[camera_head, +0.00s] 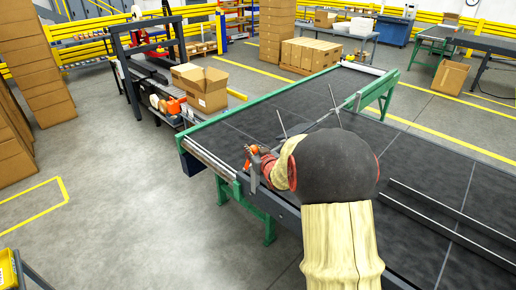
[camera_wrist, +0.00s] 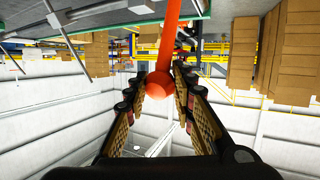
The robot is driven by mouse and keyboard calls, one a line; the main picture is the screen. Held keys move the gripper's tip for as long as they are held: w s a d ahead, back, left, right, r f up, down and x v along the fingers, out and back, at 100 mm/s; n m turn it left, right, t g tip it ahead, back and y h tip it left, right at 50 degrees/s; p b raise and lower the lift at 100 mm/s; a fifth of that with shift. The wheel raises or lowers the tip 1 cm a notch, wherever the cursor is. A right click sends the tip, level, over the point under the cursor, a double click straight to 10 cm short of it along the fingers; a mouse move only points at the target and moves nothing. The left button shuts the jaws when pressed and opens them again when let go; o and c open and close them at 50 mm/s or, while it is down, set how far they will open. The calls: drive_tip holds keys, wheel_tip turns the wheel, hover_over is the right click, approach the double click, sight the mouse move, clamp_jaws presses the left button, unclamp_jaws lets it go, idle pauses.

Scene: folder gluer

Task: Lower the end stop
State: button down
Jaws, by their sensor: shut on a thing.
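An orange-red lever (camera_wrist: 167,35) with a round knob (camera_wrist: 160,84) of the same colour shows in the wrist view. My gripper (camera_wrist: 158,78) has its two fingers on either side of the knob and is shut on it. In the head view, my gripper (camera_head: 262,160) is at the near left corner of the conveyor (camera_head: 300,110), with a bit of the orange knob (camera_head: 251,150) showing beside it. A grey upright piece (camera_head: 254,172) stands there at the conveyor's edge. My arm hides part of this corner, and I cannot tell the end stop's height.
A green-framed conveyor with metal guide rods (camera_head: 283,124) lies under and beyond my arm. An open carton (camera_head: 204,88) sits on the line at the back left. Stacked cartons (camera_head: 35,60) stand at the far left. The grey floor (camera_head: 130,210) at the left is clear.

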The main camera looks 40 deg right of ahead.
drive_tip(key=w+g+p, duration=0.1)
drive_tip(key=w, duration=0.1)
drive_tip(key=w+r+n+g+p, duration=0.1)
drive_tip(key=w+g+p, duration=0.1)
drive_tip(key=shift+w+a+r+p, duration=0.15)
drive_tip(key=shift+a+r+p, duration=0.05)
drive_tip(key=shift+p, duration=0.1)
drive_tip(key=w+f+n+g+p, duration=0.2)
drive_tip(key=w+f+g+p, duration=0.1)
drive_tip(key=w+g+p, duration=0.3)
drive_tip(key=shift+w+a+f+g+y+p, duration=0.35)
drive_tip(key=shift+w+g, duration=0.85)
drive_tip(key=shift+w, duration=0.5)
drive_tip(key=c, duration=1.9)
unclamp_jaws()
drive_tip(key=shift+o, duration=1.1)
drive_tip(key=shift+w+f, duration=0.1)
drive_tip(key=shift+w, duration=0.05)
drive_tip(key=shift+o, duration=1)
